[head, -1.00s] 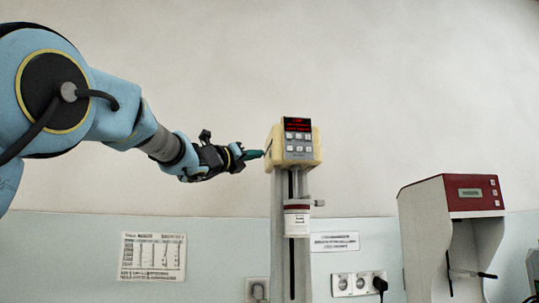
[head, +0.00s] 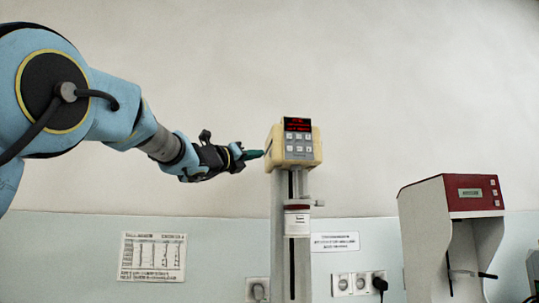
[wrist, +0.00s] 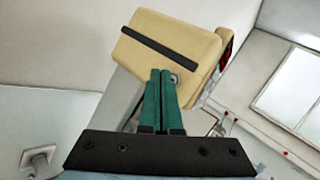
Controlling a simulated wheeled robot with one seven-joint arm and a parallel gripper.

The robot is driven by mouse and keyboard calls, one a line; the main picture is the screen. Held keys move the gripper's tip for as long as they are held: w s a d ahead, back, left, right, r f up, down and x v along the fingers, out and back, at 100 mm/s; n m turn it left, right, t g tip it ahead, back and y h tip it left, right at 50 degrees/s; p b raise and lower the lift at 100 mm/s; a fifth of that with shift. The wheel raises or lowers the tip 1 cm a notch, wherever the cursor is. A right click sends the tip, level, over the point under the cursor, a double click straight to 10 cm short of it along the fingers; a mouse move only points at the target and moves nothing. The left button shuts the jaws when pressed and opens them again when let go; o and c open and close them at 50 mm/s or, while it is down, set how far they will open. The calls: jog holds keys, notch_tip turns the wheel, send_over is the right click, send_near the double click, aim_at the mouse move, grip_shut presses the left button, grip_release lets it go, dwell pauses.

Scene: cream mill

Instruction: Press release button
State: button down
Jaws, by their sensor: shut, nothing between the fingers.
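A yellow instrument head (head: 275,147) sits on top of a grey column (head: 279,235) in the head view. Its front has a red-lit display (head: 297,124) and a grey keypad (head: 299,144). My gripper (head: 262,153) is at the left side of the head, with its green fingers shut together and empty. In the wrist view the fingertips (wrist: 161,71) are close against the yellow side (wrist: 150,60). A small round grey button-like part (wrist: 174,79) shows right beside the tips. I cannot tell whether they touch it. A black strip (wrist: 158,43) crosses that side.
A white cup-like part (head: 297,221) hangs on the column below the head. A red-topped machine (head: 470,195) stands to the right. Wall sockets (head: 352,284) and a cable are low on the wall. The space above the head is clear.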

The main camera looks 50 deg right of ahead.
jog(key=shift+s+d, duration=0.1)
dwell(0.3)
jog(key=shift+s+d+b, duration=0.15)
jog(key=shift+d+b, duration=0.1)
jog(key=shift+b, duration=0.05)
jog(key=shift+s+d, duration=0.2)
jog(key=shift+d, duration=0.05)
dwell(0.6)
dwell(0.4)
jog(key=shift+w+a+b, duration=0.3)
jog(key=shift+w+a, duration=0.15)
jog(key=shift+a, duration=0.15)
jog(key=shift+w+a+b, duration=0.2)
jog(key=shift+w+a, duration=0.6)
jog(key=shift+a, duration=0.2)
jog(key=shift+w+a+b, duration=0.15)
jog(key=shift+w+a, duration=0.65)
jog(key=shift+a, duration=0.15)
